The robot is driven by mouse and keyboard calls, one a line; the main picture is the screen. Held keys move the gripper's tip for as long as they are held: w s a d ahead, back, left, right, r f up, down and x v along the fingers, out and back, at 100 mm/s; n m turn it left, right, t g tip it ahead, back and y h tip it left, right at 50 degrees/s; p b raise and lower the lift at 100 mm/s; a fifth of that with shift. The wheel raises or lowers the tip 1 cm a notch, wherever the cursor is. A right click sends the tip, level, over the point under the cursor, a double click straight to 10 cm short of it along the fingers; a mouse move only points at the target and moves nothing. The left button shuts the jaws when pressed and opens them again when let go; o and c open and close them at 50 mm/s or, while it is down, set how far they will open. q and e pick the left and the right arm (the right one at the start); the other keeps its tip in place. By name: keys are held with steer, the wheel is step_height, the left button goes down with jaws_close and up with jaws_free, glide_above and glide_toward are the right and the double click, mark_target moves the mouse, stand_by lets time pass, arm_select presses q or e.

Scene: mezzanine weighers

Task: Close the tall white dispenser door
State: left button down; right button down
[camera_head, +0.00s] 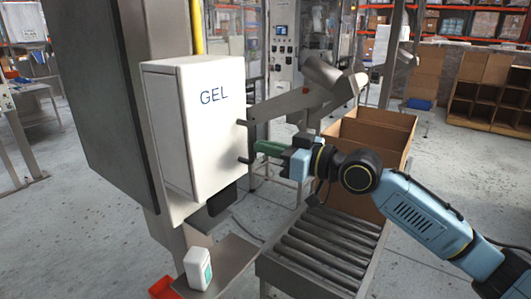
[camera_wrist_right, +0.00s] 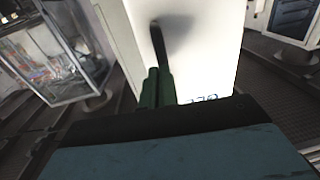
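The tall white dispenser (camera_head: 212,125) hangs on a grey column and has "GEL" on its front door. I cannot tell how far the door stands from its frame. Two dark handle posts (camera_head: 244,160) stick out near the door's right edge. My right gripper (camera_head: 258,149) points left, with its green fingers close together at the lower post. In the right wrist view the fingers (camera_wrist_right: 157,88) lie side by side before the white door (camera_wrist_right: 205,45), with a dark handle part (camera_wrist_right: 158,38) just beyond their tips. I cannot tell whether they touch it. My left gripper is out of view.
A small white bottle (camera_head: 198,268) stands on a metal shelf (camera_head: 232,262) below the dispenser. A roller conveyor (camera_head: 322,250) lies below my right arm, with an open cardboard box (camera_head: 390,124) behind it. A red bin (camera_head: 163,288) is at the bottom.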

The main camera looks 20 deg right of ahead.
steer(key=w+d+b+v, duration=0.1)
steer(key=b+v, duration=0.7)
steer(key=v, duration=0.6)
steer(key=shift+d, duration=0.1)
